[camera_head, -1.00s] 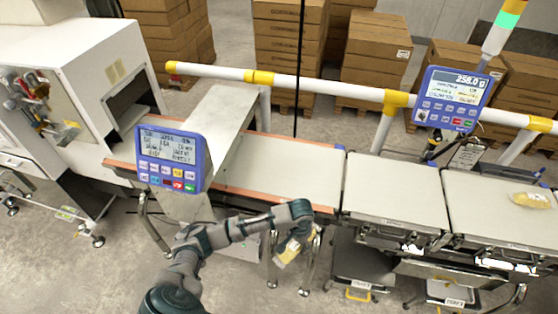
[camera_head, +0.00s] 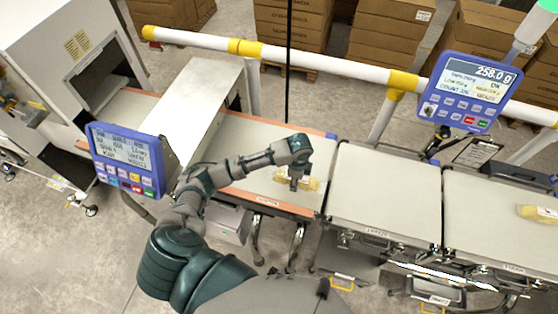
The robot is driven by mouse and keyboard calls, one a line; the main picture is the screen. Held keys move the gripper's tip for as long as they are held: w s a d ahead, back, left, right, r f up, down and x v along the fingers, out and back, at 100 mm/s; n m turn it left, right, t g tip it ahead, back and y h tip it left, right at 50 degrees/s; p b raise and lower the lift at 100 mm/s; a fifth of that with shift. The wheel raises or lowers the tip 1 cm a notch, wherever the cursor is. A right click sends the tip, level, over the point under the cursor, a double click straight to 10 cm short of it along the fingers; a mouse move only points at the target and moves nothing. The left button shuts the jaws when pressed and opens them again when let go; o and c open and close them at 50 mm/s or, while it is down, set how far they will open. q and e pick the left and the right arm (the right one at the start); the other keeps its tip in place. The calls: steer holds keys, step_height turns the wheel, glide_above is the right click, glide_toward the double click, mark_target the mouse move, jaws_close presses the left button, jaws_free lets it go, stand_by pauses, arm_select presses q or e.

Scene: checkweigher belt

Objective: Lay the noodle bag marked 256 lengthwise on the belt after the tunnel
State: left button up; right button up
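A small yellow noodle bag (camera_head: 313,184) is at the right part of the belt (camera_head: 262,145) after the tunnel, its long side roughly along the belt. Its marking is too small to read. My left gripper (camera_head: 296,186) points down at the middle of the bag and looks shut on it, with bag showing on both sides of the fingers. The bag looks level and at the belt surface; I cannot tell whether it bears fully on it. The metal tunnel (camera_head: 185,108) stands to the left over the belt. My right gripper is not in view.
A second yellow bag (camera_head: 538,212) lies on the far right conveyor (camera_head: 480,215). A bare weighing section (camera_head: 385,195) lies between. A blue display (camera_head: 468,92) reads 258.0 g. Another blue panel (camera_head: 127,160) stands near my arm. A white and yellow rail (camera_head: 310,62) runs behind.

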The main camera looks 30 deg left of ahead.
arm_select(q)
steer(key=a, duration=0.1)
steer(key=w+a, duration=0.1)
steer(key=a, duration=0.1)
steer(key=w+a, duration=0.1)
steer(key=a, duration=0.1)
steer(key=shift+a+f, duration=0.15)
steer(key=shift+f, duration=0.1)
steer(key=a, duration=0.1)
steer(key=w+a, duration=0.2)
steer(key=shift+w+a+f+p, duration=0.1)
steer(key=shift+a+f+p, duration=0.25)
steer(key=shift+a+p, duration=0.05)
steer(key=shift+a, duration=0.1)
step_height(320, 180, down, 3)
steer(key=shift+f, duration=0.25)
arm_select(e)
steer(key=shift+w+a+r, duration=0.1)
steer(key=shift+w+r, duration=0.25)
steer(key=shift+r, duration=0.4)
arm_select(q)
steer(key=shift+f, duration=0.1)
steer(key=o, duration=1.4)
steer(key=shift+a, duration=0.1)
steer(key=shift+c, duration=0.2)
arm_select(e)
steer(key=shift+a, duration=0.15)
